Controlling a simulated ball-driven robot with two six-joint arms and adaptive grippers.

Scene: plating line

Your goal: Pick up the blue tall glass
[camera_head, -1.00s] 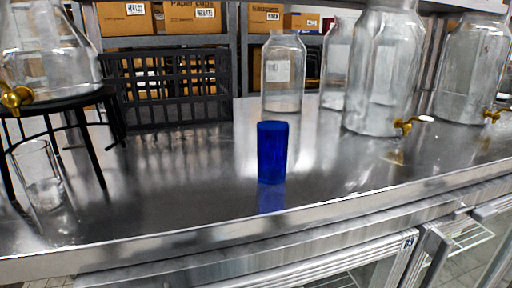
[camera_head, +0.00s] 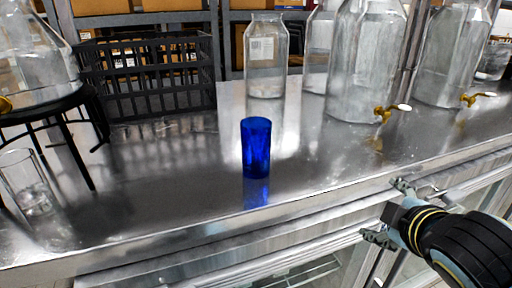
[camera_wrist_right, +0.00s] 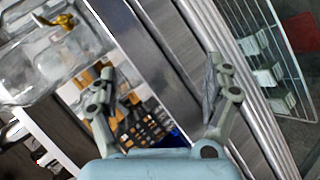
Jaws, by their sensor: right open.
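The blue tall glass (camera_head: 256,148) stands upright on the steel counter (camera_head: 190,190), near its front edge, in the middle of the head view. My right gripper (camera_head: 382,212) is open and empty, in front of the counter's front edge, to the right of the glass and apart from it. In the right wrist view the open fingers (camera_wrist_right: 160,98) show with nothing held between them. A small blue patch shows low between the fingers there, mostly hidden by the gripper's body. My left gripper is not in view.
Large glass dispensers (camera_head: 365,70) with brass taps stand at the back right. A glass jar (camera_head: 266,60) and a black crate (camera_head: 150,75) stand behind. At left, a clear glass (camera_head: 27,185) is beside a black stand (camera_head: 70,125). Counter around the blue glass is clear.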

